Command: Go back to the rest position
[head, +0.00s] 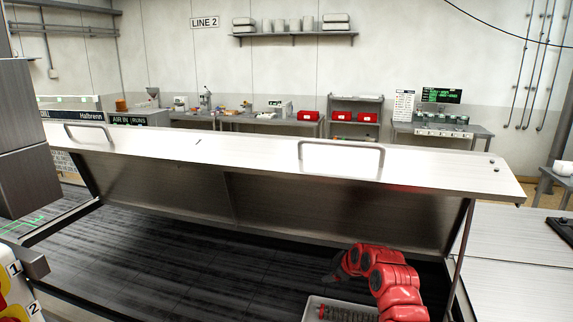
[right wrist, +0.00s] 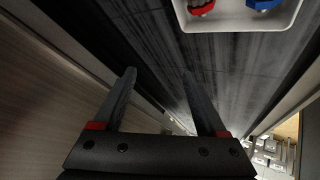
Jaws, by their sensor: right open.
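The dryer hood (head: 300,150) stands raised over a dark slatted bed, with two bar handles on its pale top. My red right arm reaches under its front edge. My right gripper (head: 336,276) is small and partly hidden by the arm in the head view. In the right wrist view its two dark fingers (right wrist: 160,78) are spread apart with nothing between them. A white tray (right wrist: 240,26) with a red and a blue item lies ahead of the fingertips, apart from them. My left gripper is in neither view.
The dark bed (head: 180,245) is bare left of my right arm. A thin strut (head: 461,245) stands right of the arm, near it. A pale worktop (head: 515,245) lies at the right. Benches and a shelf (head: 295,34) are far back.

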